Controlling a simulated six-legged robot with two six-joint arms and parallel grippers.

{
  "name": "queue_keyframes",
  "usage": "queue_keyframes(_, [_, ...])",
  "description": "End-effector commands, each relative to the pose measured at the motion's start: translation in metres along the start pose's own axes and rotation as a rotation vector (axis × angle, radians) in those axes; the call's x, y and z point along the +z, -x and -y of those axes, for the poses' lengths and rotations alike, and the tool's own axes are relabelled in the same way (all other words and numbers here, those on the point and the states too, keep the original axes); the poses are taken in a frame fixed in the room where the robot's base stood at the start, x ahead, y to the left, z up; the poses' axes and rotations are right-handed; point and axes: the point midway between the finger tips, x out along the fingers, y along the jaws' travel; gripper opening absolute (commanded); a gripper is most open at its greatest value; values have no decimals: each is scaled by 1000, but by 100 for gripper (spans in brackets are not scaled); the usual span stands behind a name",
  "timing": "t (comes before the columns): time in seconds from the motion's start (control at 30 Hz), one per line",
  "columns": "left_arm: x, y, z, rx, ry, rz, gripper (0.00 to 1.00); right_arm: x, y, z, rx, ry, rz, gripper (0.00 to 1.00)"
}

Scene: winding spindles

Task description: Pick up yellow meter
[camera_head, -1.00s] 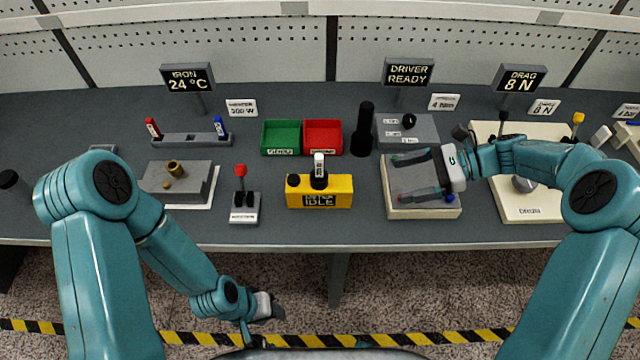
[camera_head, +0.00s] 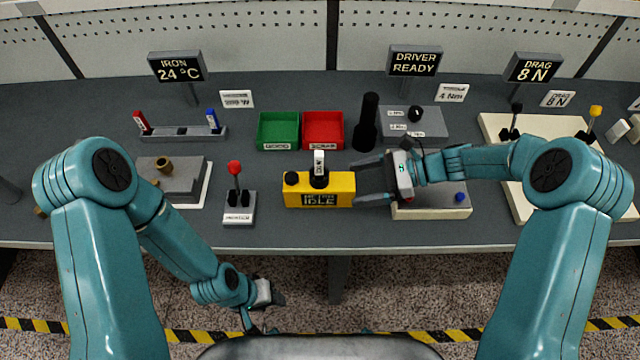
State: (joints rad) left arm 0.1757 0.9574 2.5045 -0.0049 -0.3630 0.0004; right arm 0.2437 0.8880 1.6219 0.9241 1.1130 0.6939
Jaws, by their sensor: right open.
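The yellow meter (camera_head: 337,182) is a yellow box with a dark display reading IDLE, standing on the grey bench near its front edge. A black knob sits on its top left, and a black post with a white tag stands on its top middle. My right gripper (camera_head: 354,184) is open, its two dark fingers pointing left at the right end of the meter. The fingertips are at or very near that end; I cannot tell whether they touch it. My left gripper (camera_head: 268,311) hangs low in front of the bench, and its jaws are hard to make out.
Green (camera_head: 278,131) and red (camera_head: 324,130) trays and a black cylinder (camera_head: 366,122) stand behind the meter. A red-topped lever block (camera_head: 238,205) stands to its left. A cream plate (camera_head: 432,212) lies under my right gripper's wrist. Bare bench separates the lever and meter.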

Motion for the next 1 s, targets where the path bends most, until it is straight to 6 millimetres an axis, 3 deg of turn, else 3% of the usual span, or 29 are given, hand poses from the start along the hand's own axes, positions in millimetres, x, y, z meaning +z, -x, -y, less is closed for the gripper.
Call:
queue_keyframes(0.17, [0,6,-2,0,0,1,45,2,-14,1,2,1,-1,88])
queue_keyframes(0.43, [0,21,-8,0,0,0,45,3,-54,5,4,1,-1,88])
queue_keyframes(0.73, [1,21,-7,0,0,1,45,1,-60,6,2,2,-1,88])
queue_keyframes(0.93, [0,21,-7,0,0,0,45,1,-59,6,2,2,-1,24])
queue_keyframes(1.0, [0,21,-7,0,0,0,45,2,-59,6,2,2,0,24])
